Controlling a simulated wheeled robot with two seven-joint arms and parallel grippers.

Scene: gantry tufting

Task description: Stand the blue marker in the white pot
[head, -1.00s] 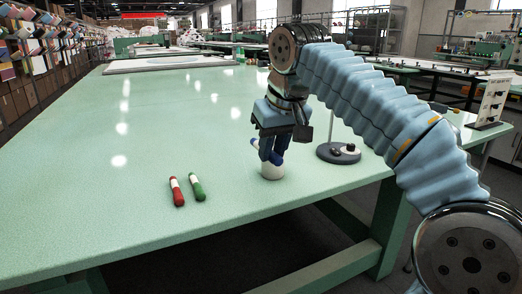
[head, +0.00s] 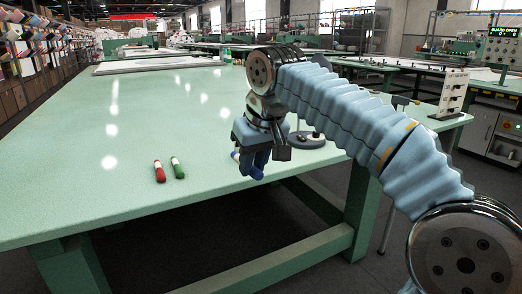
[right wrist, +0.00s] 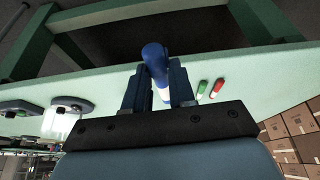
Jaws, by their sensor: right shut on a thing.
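The blue marker (right wrist: 155,58) is between the fingers of my right gripper (right wrist: 161,90) in the right wrist view, with its blue end sticking out past them and a white band lower down. In the head view my right gripper (head: 252,163) points down at the table's near right edge. My left gripper is not in view.
A red marker (head: 159,171) and a green marker (head: 177,167) lie on the green table (head: 120,190), left of the gripper. A round-based stand (head: 307,140) is just behind it to the right.

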